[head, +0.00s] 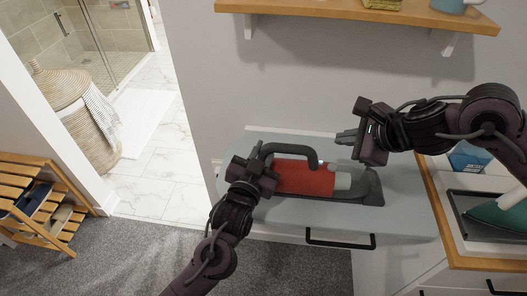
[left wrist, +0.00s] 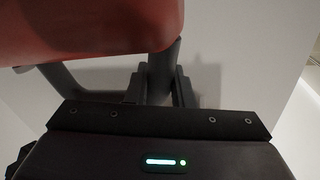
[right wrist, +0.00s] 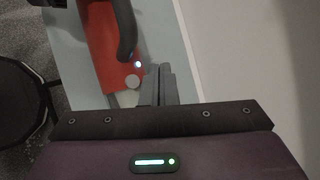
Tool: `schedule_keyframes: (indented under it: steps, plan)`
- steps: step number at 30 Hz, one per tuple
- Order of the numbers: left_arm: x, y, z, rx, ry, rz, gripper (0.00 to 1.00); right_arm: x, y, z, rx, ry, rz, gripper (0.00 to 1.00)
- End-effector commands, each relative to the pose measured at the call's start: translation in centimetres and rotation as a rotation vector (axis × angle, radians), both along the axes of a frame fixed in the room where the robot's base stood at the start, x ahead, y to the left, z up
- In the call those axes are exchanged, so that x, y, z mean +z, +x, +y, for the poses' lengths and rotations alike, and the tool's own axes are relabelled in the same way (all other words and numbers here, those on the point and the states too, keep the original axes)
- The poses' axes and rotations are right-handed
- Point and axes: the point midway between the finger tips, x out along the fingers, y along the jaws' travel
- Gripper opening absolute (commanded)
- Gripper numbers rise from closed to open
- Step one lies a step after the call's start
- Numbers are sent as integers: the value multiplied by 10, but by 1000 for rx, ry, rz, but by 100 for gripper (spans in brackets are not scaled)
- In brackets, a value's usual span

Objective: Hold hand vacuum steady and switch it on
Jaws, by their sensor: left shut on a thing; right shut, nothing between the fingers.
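The hand vacuum (head: 305,178) has a red body, dark grey handle and dark nozzle end, and lies on a grey-blue countertop (head: 405,205). My left gripper (head: 260,160) is shut on its dark handle at the left end; the left wrist view shows the handle (left wrist: 162,72) between the fingers, below the red body. My right gripper (head: 345,138) is shut and empty, above and behind the vacuum's right part. In the right wrist view its fingertips (right wrist: 158,72) appear beside a round grey button (right wrist: 132,81) and a small bright light on the red body, apparently without touching.
A wooden shelf (head: 360,12) is on the wall above. At right, an iron (head: 503,218) and a blue box (head: 468,157) are on a wood-edged surface. A slatted rack (head: 35,205) and a woven basket (head: 82,115) stand at left. Carpet in front is clear.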

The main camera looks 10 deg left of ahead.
Motion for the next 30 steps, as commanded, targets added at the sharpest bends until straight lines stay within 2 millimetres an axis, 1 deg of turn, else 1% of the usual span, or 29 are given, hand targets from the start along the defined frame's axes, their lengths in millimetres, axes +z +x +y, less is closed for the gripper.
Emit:
schedule_keyframes:
  steps: [3,11,12,17,18,26,30]
  plan:
    - [0,0,0,0,0,0,0,3,0,0,0,0,0,0]
    - [0,0,0,0,0,0,0,3,0,0,0,0,0,0]
    - [0,0,0,0,0,0,24,3,0,0,0,0,0,0]
    - [0,0,0,0,0,0,45,2,0,0,0,0,0,0]
    - [0,0,0,0,0,0,47,2,0,0,0,0,0,0]
    - [0,-1,0,0,0,0,47,2,0,0,0,0,0,0]
    - [-2,-13,3,-1,0,2,47,2,0,0,0,0,0,0]
